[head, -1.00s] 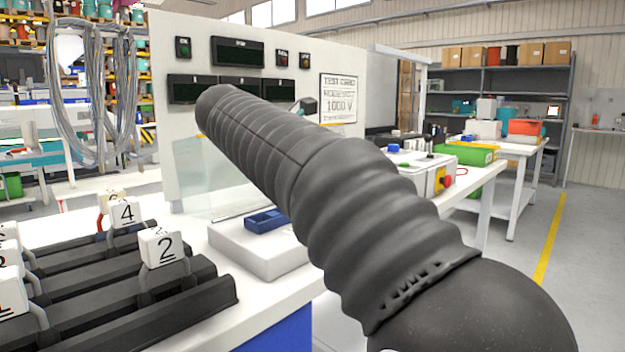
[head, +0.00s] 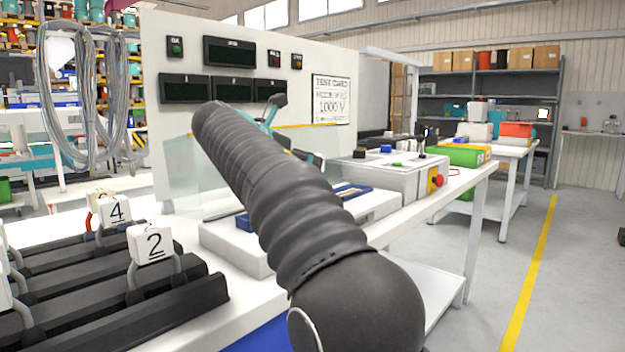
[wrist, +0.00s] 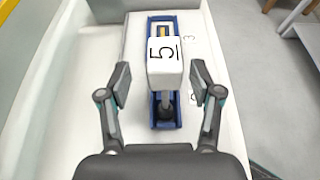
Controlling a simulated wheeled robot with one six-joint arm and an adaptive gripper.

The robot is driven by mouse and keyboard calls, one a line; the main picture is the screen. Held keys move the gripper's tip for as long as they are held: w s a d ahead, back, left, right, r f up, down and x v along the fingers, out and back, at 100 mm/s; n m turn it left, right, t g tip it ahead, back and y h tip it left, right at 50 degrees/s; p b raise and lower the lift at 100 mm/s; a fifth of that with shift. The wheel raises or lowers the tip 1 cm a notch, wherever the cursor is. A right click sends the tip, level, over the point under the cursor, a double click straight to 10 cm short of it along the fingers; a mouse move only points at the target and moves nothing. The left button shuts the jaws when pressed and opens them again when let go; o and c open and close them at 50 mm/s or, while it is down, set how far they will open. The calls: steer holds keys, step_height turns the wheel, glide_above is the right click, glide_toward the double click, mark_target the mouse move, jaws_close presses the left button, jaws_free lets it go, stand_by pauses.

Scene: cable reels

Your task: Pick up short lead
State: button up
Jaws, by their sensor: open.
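In the wrist view a white block marked 5 (wrist: 165,62) sits over a blue holder (wrist: 163,22) on a white plinth. A dark grey piece (wrist: 166,104) shows below the block, inside the holder. I cannot tell whether this is the short lead; no lead is clearly visible there. My gripper (wrist: 160,82) is open, with one finger on each side of the block and clear gaps to it. Its height above the block is hard to tell. In the head view my arm covers most of the gripper and the holder; part of the blue holder (head: 352,190) shows.
Black racks with white tags marked 2 (head: 153,243) and 4 (head: 117,210) stand at the left. A clear screen (head: 200,180) and the test panel (head: 330,60) stand behind. A control box with a red knob (head: 437,181) is to the right. The floor at right is open.

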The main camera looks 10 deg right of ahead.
steer(key=shift+d+b+x, duration=0.2)
steer(key=shift+b+x, duration=0.2)
steer(key=shift+x, duration=2.3)
steer(key=shift+s+r, duration=0.15)
steer(key=shift+r, duration=0.05)
jaws_close()
